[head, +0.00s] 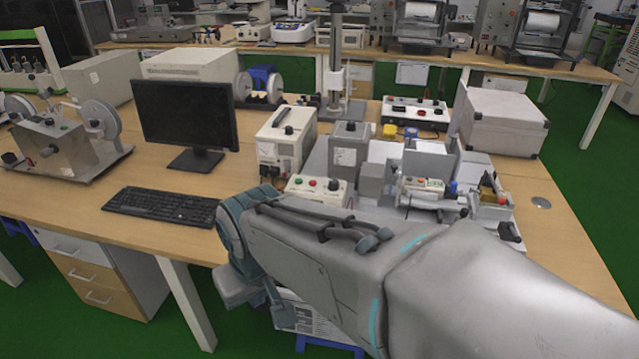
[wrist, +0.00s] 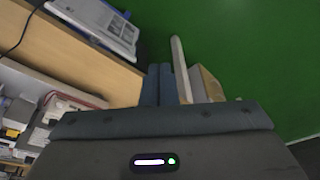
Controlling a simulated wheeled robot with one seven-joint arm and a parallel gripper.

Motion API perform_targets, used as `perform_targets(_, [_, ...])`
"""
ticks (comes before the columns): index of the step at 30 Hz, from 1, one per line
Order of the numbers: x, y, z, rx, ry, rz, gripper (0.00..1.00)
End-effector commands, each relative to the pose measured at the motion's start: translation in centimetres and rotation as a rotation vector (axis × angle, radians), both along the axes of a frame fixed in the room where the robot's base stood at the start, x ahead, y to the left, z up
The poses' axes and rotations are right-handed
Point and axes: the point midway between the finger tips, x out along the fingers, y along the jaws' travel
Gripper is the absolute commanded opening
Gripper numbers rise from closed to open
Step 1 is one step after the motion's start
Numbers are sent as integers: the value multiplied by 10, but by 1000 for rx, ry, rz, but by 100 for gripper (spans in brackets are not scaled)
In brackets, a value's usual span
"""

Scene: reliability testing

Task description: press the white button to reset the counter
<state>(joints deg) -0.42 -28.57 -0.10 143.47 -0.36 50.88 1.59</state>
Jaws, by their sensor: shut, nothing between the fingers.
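My gripper (wrist: 159,85) shows in the wrist view with its two dark blue-grey fingers together and nothing between them. It is low beside the table's front edge, apart from the equipment. In the head view my arm crosses the lower right and hides part of the bench front. A small white control box (head: 318,190) with green, red and dark buttons sits on the bench just beyond my arm. Another small panel with buttons (head: 422,186) is on the test rig to its right. I cannot tell which button is the white one, and I cannot make out the counter.
The wooden bench (head: 100,212) holds a monitor (head: 186,113), a keyboard (head: 163,206), a cream power unit (head: 286,140), a grey box (head: 349,150) and a pale case (head: 502,122). Drawers (head: 85,265) stand beneath. Green floor (wrist: 250,45) is open beside my gripper.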

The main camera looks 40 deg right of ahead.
Motion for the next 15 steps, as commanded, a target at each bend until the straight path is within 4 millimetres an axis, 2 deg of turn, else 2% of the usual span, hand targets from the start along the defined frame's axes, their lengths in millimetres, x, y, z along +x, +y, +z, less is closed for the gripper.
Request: perform_targets(15, [3, -3, -3, -9, -11, -1, 0])
